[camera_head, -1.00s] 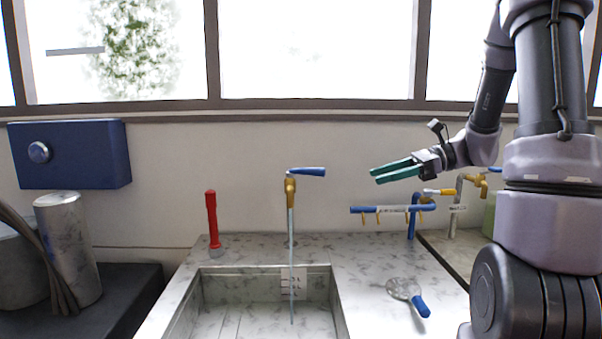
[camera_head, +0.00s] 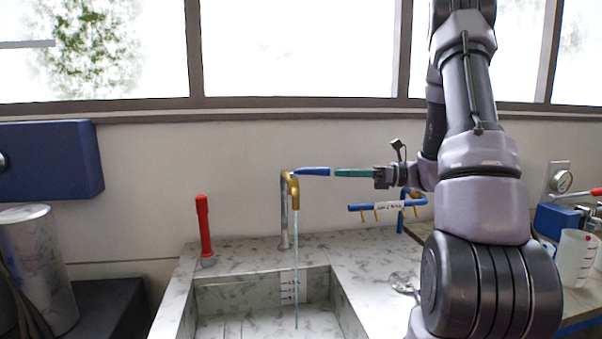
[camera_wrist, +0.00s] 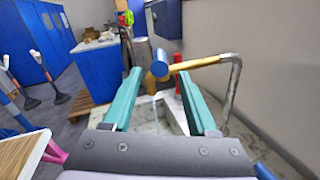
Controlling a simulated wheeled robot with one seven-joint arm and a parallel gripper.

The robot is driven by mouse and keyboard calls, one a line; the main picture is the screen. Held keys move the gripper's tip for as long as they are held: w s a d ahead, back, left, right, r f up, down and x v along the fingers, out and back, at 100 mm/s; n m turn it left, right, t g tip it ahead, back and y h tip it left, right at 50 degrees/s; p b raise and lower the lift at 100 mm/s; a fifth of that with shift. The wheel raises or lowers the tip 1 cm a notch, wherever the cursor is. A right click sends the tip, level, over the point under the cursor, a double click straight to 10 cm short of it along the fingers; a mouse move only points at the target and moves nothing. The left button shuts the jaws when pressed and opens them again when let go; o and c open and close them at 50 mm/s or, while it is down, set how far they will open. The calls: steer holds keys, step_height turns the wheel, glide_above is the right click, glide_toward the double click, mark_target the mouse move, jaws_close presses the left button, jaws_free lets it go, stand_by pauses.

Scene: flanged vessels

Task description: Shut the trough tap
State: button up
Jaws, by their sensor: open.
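The trough tap (camera_head: 291,190) is a pipe with a brass head and a blue lever (camera_head: 313,171) that points right. A thin stream of water (camera_head: 296,265) runs from its spout into the stone trough (camera_head: 345,290). My gripper (camera_head: 337,172) has teal fingers and is level with the lever, at its right end. In the wrist view my gripper (camera_wrist: 159,73) is open, and the round end of the blue lever (camera_wrist: 160,69) shows between the fingertips. I cannot tell whether a finger touches it. The brass tap head (camera_wrist: 193,64) is beyond, to the right.
A red upright handle (camera_head: 204,230) stands left of the trough. A clear jug (camera_head: 574,258) stands at right. The space above the trough is otherwise free.

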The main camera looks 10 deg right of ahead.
mark_target(308, 172)
steer(key=x, duration=0.9)
steer(key=shift+w+a, duration=0.1)
steer(key=shift+a, duration=0.3)
jaws_close()
stand_by(0.9)
